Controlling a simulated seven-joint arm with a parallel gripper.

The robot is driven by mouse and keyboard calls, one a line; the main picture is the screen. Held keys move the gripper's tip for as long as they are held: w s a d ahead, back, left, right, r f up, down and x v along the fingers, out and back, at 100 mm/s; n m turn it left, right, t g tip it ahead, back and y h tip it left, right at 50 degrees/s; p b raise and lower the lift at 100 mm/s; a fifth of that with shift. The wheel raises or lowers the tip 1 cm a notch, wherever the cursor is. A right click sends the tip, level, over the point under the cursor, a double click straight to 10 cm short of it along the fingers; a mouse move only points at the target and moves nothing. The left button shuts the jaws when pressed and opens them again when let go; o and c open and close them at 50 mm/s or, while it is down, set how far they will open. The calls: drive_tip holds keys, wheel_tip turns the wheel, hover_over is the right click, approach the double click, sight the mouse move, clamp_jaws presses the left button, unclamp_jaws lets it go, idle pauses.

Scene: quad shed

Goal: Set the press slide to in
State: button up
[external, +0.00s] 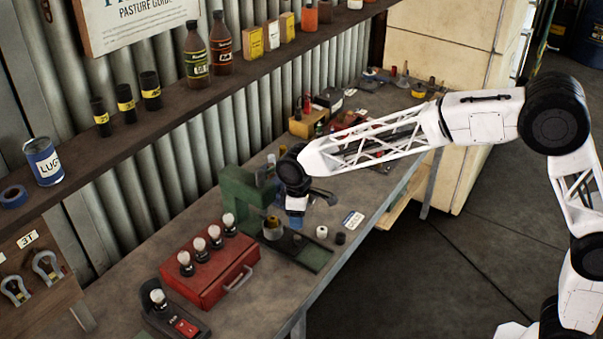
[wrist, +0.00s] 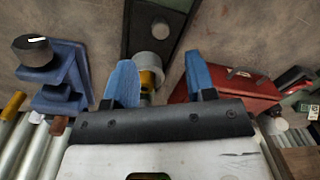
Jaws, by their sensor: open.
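The press is a green frame (external: 237,194) on the workbench, with a dark green base (external: 314,257) reaching toward the bench's front edge. A grey round part with a yellow piece (external: 272,226) sits at its middle. The grey round part (wrist: 150,45) also shows in the wrist view, with the yellow piece below it. I cannot tell for sure which part is the slide or how it is set. My gripper (external: 296,216) is open, pointing down just right of the yellow piece. In the wrist view its blue fingers (wrist: 158,68) are spread, with the yellow piece appearing between them.
A red box (external: 210,272) with several light-topped knobs stands left of the press. A blue device with a black knob (wrist: 52,75) is at left in the wrist view. Small cylinders (external: 321,232) and a white card (external: 353,220) lie right. A shelf (external: 150,112) runs above.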

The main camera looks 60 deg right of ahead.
sight(297, 237)
drive_tip(key=shift+s+a+f, duration=0.1)
drive_tip(key=shift+f, duration=1.85)
drive_tip(key=shift+a+f, duration=0.1)
drive_tip(key=shift+f, duration=1.8)
clamp_jaws()
